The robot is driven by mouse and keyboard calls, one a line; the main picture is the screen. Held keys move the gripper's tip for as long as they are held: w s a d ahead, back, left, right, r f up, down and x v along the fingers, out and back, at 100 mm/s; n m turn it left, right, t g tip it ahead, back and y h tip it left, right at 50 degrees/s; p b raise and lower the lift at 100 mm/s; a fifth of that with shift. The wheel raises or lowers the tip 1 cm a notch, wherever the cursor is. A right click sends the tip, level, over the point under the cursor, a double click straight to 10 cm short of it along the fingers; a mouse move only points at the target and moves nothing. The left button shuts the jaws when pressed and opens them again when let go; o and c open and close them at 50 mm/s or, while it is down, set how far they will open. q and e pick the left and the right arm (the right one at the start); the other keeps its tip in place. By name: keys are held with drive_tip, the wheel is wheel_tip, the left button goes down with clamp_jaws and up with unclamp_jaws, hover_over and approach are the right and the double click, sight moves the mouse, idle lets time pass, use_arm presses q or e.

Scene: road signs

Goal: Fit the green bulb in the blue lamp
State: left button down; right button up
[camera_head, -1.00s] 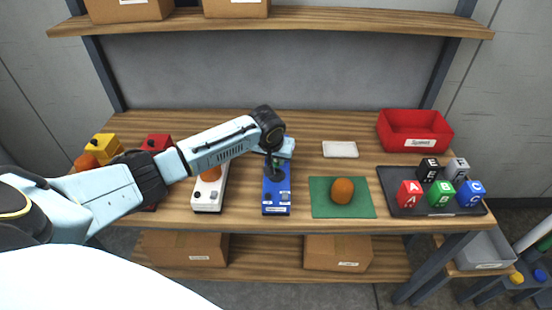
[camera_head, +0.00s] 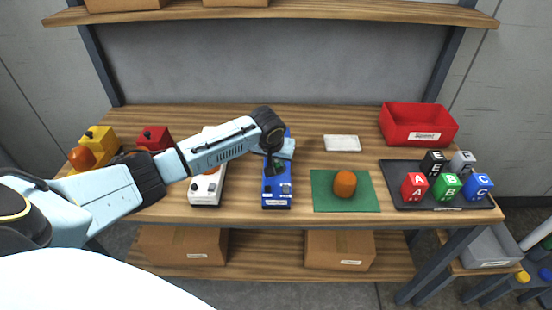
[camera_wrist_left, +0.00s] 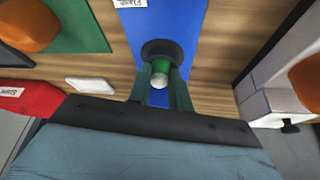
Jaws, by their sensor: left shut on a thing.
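The blue lamp (camera_head: 277,194) stands in the middle of the table near the front edge; its blue body also fills the upper middle of the left wrist view (camera_wrist_left: 187,25). My left gripper (camera_wrist_left: 160,92) is over the lamp and shut on the green bulb (camera_wrist_left: 163,67), which has a pale end towards the camera. The bulb overlaps the lamp's dark round socket (camera_wrist_left: 153,48); I cannot tell how deep it sits. In the head view my left gripper (camera_head: 275,166) hides the bulb and socket. My right gripper is not in view.
A white lamp (camera_head: 205,190) with an orange bulb stands just left, partly behind my arm. Yellow (camera_head: 100,138) and red (camera_head: 153,138) lamps are further left. A green mat (camera_head: 325,203) with an orange bulb (camera_head: 344,184), a lettered-block tray (camera_head: 398,198) and a red bin (camera_head: 418,123) are right.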

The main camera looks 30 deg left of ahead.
use_arm(q)
drive_tip(key=shift+s+f, duration=0.3)
drive_tip(key=shift+f, duration=0.15)
drive_tip(key=c, duration=1.4)
unclamp_jaws()
drive_tip(key=shift+f, duration=0.1)
drive_tip(key=shift+o, duration=1)
drive_tip(key=shift+d, duration=0.15)
drive_tip(key=shift+a, duration=0.25)
drive_tip(key=shift+s+r, duration=0.15)
drive_tip(key=shift+r, duration=0.35)
drive_tip(key=w+v, duration=0.1)
drive_tip(key=v, duration=1.2)
drive_tip(key=shift+d+r+p, duration=0.25)
drive_tip(key=shift+d+p, duration=0.15)
drive_tip(key=shift+p, duration=0.05)
drive_tip(key=shift+s, duration=0.1)
